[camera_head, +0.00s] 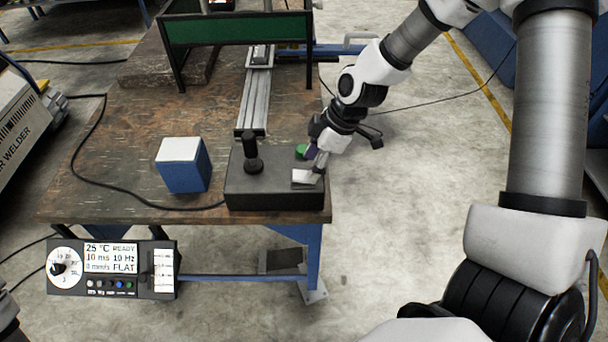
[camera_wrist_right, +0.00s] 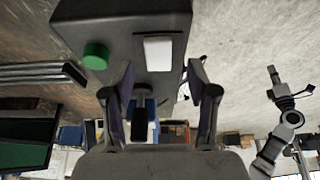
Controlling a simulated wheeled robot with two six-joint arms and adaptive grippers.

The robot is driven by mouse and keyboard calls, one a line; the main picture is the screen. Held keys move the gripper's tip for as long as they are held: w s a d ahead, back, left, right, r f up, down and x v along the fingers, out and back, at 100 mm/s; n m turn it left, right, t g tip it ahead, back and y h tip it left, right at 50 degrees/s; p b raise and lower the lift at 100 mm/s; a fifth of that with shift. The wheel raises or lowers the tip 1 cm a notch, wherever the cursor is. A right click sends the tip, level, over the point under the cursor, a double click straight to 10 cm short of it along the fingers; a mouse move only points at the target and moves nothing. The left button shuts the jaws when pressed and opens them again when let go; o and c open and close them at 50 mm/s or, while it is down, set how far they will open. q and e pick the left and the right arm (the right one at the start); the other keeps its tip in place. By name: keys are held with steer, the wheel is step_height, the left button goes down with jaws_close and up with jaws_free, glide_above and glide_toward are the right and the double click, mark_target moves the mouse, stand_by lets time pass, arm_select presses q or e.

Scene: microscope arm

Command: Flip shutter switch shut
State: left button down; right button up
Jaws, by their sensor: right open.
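A dark control box (camera_head: 250,192) sits on the front right corner of the workbench. It carries a black knobbed lever (camera_head: 252,153), a green button (camera_head: 300,151) and a white plate (camera_head: 305,177). My right gripper (camera_head: 318,172) is at the box's right side by the white plate. In the right wrist view, its two fingers (camera_wrist_right: 163,100) are apart, with a dark upright piece (camera_wrist_right: 143,100) seen between them. I cannot tell whether that piece is the shutter switch or whether a finger touches it. A distant arm, likely my left, shows its gripper (camera_wrist_right: 272,74) small; its jaws are unclear.
A blue and white block (camera_head: 184,168) stands left of the box. A panel (camera_head: 112,268) with a dial and readout hangs at the bench front. Behind the box are a metal rail (camera_head: 254,103) and a green-panelled frame (camera_head: 236,29). Open floor lies right of the bench.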

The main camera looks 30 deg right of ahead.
mark_target(304, 175)
steer(key=shift+b+x, duration=0.5)
steer(key=shift+x, duration=0.6)
steer(key=shift+w+f, duration=0.25)
steer(key=shift+f, duration=0.25)
arm_select(q)
step_height(304, 175, down, 2)
steer(key=shift+w+f, duration=0.1)
arm_select(e)
steer(key=shift+s+a+r, duration=0.1)
